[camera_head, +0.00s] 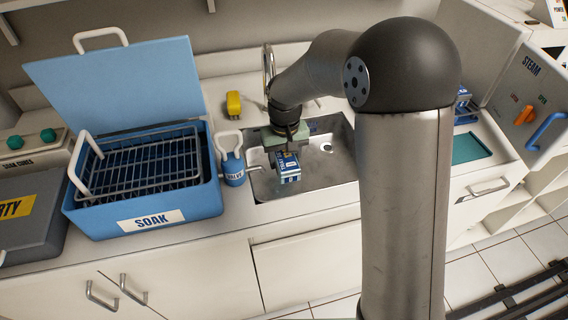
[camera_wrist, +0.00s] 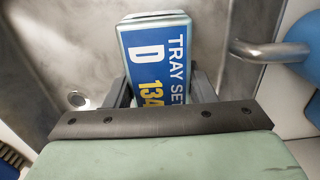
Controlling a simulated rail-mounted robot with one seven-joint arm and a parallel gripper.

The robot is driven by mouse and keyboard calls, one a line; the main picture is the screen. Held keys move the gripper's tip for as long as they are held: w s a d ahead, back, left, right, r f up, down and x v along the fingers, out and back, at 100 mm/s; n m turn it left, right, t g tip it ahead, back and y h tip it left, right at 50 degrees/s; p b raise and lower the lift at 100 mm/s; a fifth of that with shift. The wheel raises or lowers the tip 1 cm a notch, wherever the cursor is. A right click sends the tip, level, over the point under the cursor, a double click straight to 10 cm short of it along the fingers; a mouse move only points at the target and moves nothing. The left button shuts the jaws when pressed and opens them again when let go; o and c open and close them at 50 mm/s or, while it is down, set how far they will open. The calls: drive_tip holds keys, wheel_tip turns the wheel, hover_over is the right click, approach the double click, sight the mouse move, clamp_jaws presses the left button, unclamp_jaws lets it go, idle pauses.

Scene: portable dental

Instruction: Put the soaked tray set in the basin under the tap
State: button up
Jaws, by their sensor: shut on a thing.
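The tray set (camera_head: 288,168) is a small box with a blue and white label. In the wrist view the tray set (camera_wrist: 157,62) reads "TRAY SET D 134", partly hidden by my gripper. My gripper (camera_head: 284,154) is shut on it, pointing down over the left part of the steel basin (camera_head: 335,160). In the wrist view my gripper's fingers (camera_wrist: 160,92) stand on both sides of the box. I cannot tell whether the box touches the basin floor. The tap (camera_head: 268,62) rises behind the basin, partly behind my arm.
A blue SOAK bin (camera_head: 150,220) with an open lid and wire rack stands left of the basin. A blue VALVE handle (camera_head: 232,170) stands between them. A yellow sponge-like block (camera_head: 234,104) lies behind. A teal mat (camera_head: 455,150) and the STEAM unit (camera_head: 530,95) are at right.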

drive_tip(key=shift+w+a+f, duration=0.1)
drive_tip(key=shift+w+f, duration=0.65)
drive_tip(key=shift+f, duration=0.1)
drive_tip(key=shift+w+f, duration=0.1)
drive_tip(key=shift+f, duration=1.55)
drive_tip(key=shift+f, duration=0.15)
drive_tip(key=o, duration=1.1)
drive_tip(key=shift+o, duration=0.2)
